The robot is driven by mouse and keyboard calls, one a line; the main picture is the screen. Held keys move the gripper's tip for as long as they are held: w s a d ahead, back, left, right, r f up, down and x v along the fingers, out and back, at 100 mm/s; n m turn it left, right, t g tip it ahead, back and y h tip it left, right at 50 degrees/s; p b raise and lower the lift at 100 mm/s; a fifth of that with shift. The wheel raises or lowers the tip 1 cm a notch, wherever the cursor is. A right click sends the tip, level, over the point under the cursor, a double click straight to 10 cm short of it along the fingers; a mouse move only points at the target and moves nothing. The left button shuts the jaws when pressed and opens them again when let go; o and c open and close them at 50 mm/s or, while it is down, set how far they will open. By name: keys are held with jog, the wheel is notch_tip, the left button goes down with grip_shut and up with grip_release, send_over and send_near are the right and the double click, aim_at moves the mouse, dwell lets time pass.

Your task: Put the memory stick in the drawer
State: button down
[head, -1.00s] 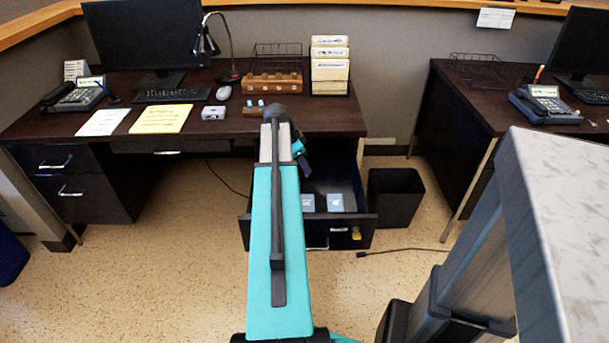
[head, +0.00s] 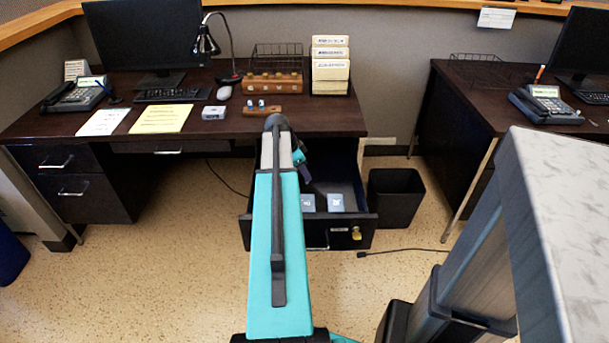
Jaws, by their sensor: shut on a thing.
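A small teal and dark part of my wrist shows past the arm, above the drawer's rear. My gripper's fingers are hidden behind the arm, and I see no memory stick in them. Two small blue-topped items stand in a wooden block on the desk; I cannot tell what they are.
A black bin (head: 396,200) stands right of the drawer. A cable lies on the floor. A pale-topped grey structure fills the right foreground.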

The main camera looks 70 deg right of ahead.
jog(key=shift+f, duration=0.15)
jog(key=c, duration=1.9)
grip_release()
jog(key=v, duration=1.2)
jog(key=shift+p, duration=0.3)
jog(key=shift+w, duration=0.1)
